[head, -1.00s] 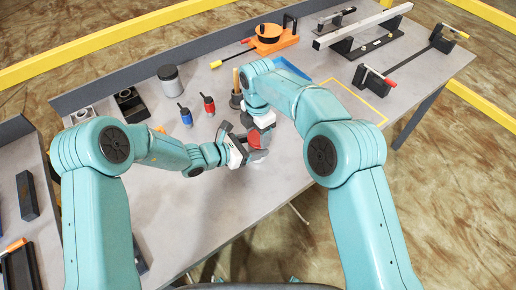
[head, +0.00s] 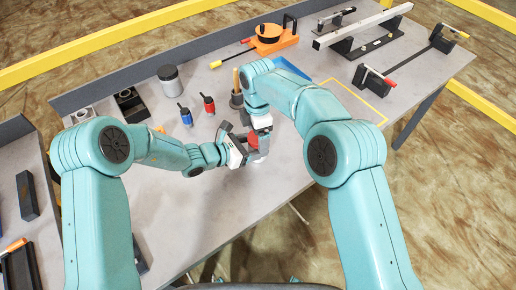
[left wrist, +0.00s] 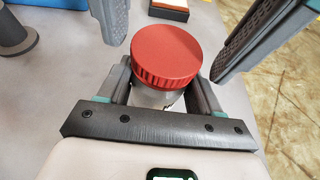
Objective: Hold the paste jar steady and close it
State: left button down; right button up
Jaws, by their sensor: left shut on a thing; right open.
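The paste jar (left wrist: 154,97) stands upright between the fingers of my left gripper (left wrist: 162,88), which is shut on its pale body. The red ribbed lid (left wrist: 166,52) sits on top of the jar and looks level; I cannot tell how tight it is. The lid also shows in the head view (head: 253,140), partly hidden by the grippers. My right gripper (head: 259,139) is over the jar and open. In the left wrist view its two dark fingers stand on either side of the lid, apart from it.
A grey lidded jar (head: 169,78), a blue bottle (head: 186,117) and a red bottle (head: 209,104) stand behind on the table. A blue tray (head: 291,68) and a yellow outlined area (head: 375,117) lie to the right.

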jog(key=shift+r, duration=2.25)
jog(key=shift+c, duration=0.3)
notch_tip(320, 180, up, 4)
jog(key=n, duration=0.3)
jog(key=shift+f, duration=0.25)
jog(key=shift+f, duration=4.05)
